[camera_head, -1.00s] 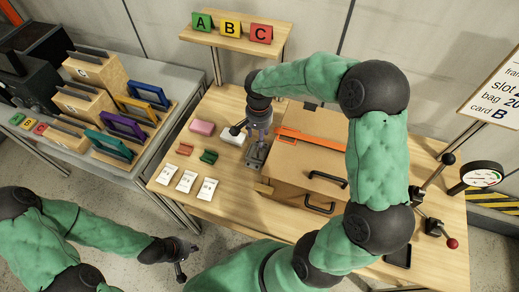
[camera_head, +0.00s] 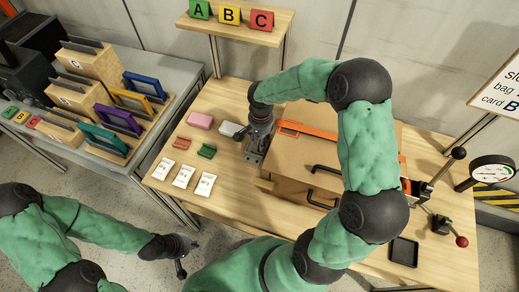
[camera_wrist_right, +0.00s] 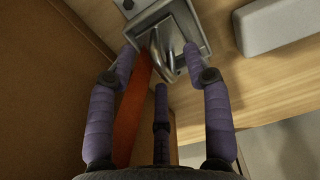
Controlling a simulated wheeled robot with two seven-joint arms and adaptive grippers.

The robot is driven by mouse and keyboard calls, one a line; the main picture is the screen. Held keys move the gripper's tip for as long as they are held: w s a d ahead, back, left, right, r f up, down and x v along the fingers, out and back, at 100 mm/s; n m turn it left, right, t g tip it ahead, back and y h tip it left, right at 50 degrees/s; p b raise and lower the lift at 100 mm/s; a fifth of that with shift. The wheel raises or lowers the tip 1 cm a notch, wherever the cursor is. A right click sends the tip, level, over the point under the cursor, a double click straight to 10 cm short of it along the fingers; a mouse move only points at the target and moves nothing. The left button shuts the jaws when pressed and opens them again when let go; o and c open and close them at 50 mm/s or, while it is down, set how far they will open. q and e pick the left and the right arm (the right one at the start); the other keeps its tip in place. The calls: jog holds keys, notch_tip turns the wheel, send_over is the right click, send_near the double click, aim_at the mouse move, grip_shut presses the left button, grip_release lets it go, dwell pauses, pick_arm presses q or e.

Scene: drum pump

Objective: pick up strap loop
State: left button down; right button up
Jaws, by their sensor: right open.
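An orange strap (camera_head: 310,133) runs over the top of the wooden box (camera_head: 295,165). Its end hangs beside the box wall in the right wrist view (camera_wrist_right: 133,115). A grey metal bracket with a curved hook (camera_wrist_right: 165,40) sits on the table at the box's left side. My right gripper (camera_head: 256,143) is over that bracket. Its three purple fingers (camera_wrist_right: 160,75) are spread around the hook and strap, with nothing visibly clamped. I cannot tell whether a finger touches the strap. My left gripper (camera_head: 182,262) hangs empty, left of the table's front; its opening is unclear.
A pale block (camera_head: 230,130), a pink block (camera_head: 199,121) and white cards (camera_head: 184,176) lie left of the bracket. A black tray (camera_head: 403,252) and a gauge (camera_head: 491,172) stand right.

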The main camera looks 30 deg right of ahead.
notch_tip(320, 180, down, 2)
jog(key=shift+f, duration=0.15)
grip_shut()
